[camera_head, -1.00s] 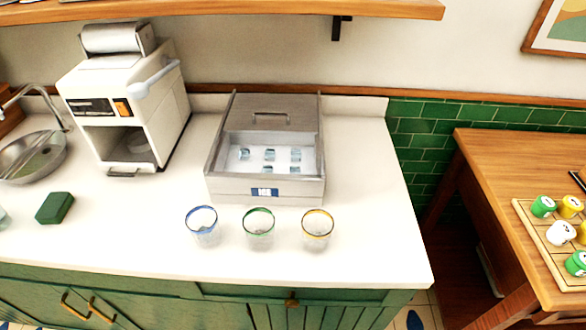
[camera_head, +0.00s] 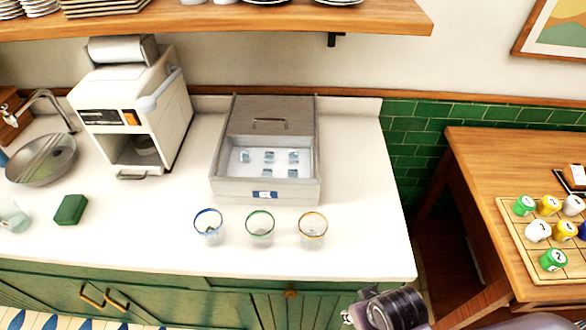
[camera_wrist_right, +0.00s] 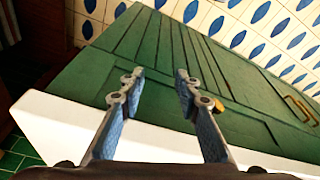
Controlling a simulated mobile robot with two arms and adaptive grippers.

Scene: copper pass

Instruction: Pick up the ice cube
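Several pale blue ice cubes (camera_head: 268,157) lie in two rows inside the open front of a grey metal ice bin (camera_head: 226,187) on the white counter. My left gripper is not in view.
Three glasses with blue (camera_head: 208,228), green (camera_head: 260,229) and orange (camera_head: 312,230) rims stand in front of the bin. A white machine (camera_head: 165,112) and a sink (camera_head: 42,160) are at left. A wooden table (camera_head: 490,165) is at right, past a gap.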

